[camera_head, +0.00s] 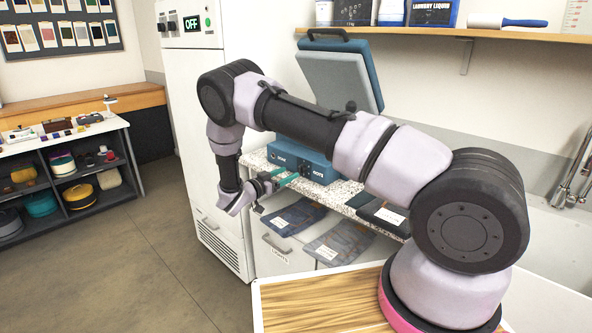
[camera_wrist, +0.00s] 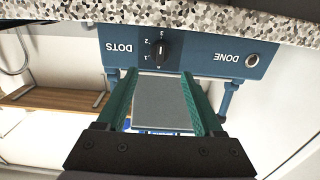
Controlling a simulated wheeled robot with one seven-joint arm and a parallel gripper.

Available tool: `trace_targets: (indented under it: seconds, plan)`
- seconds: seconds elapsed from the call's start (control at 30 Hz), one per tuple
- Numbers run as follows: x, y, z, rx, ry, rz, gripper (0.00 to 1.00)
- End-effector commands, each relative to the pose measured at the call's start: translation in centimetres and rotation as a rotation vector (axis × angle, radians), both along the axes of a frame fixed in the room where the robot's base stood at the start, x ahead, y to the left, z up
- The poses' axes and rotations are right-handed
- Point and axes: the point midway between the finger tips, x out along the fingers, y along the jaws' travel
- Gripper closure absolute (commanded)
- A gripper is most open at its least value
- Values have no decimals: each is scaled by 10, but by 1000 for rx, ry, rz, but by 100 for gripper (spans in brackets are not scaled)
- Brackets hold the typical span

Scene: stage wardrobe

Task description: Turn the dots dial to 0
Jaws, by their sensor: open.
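The blue press (camera_head: 318,166) stands on the speckled counter with its padded lid (camera_head: 338,78) raised. Its front panel (camera_wrist: 105,36) shows upside down in the wrist view. The black dots dial (camera_wrist: 161,49) is beside the DOTS label, with small numerals around it. I cannot tell surely which numeral its pointer marks. My gripper (camera_wrist: 158,76) is open and empty, its two green fingers apart and pointing at the panel, with the dial between and beyond their tips. In the head view my gripper (camera_head: 283,184) is at the counter's front edge, close to the press.
A round button (camera_wrist: 252,61) sits by the DONE label. The speckled counter (camera_head: 347,184) has folded dark cloths (camera_head: 293,216) below its edge. A tall white cabinet (camera_head: 200,100) with an OFF display stands at left. A shelf (camera_head: 440,33) with bottles is above. Open floor lies at left.

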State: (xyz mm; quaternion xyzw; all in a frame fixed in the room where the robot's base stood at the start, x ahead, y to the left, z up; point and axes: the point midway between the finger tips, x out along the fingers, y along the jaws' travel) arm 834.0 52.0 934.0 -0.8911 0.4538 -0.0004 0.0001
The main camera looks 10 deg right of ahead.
Motion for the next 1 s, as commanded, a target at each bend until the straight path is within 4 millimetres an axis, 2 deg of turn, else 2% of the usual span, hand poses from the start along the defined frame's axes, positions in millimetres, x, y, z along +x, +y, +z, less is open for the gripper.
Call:
trace_targets:
  seconds: [0.1,0.3,0.7,0.87,0.9,1.0]
  plan:
    - [13,-19,0,1,-1,-3,31]
    - [28,-40,0,0,1,-2,31]
    - [33,-45,0,0,1,0,31]
    - [33,-45,0,0,1,0,93]
    - [33,-45,0,0,1,0,100]
    - [33,-45,0,0,1,0,100]
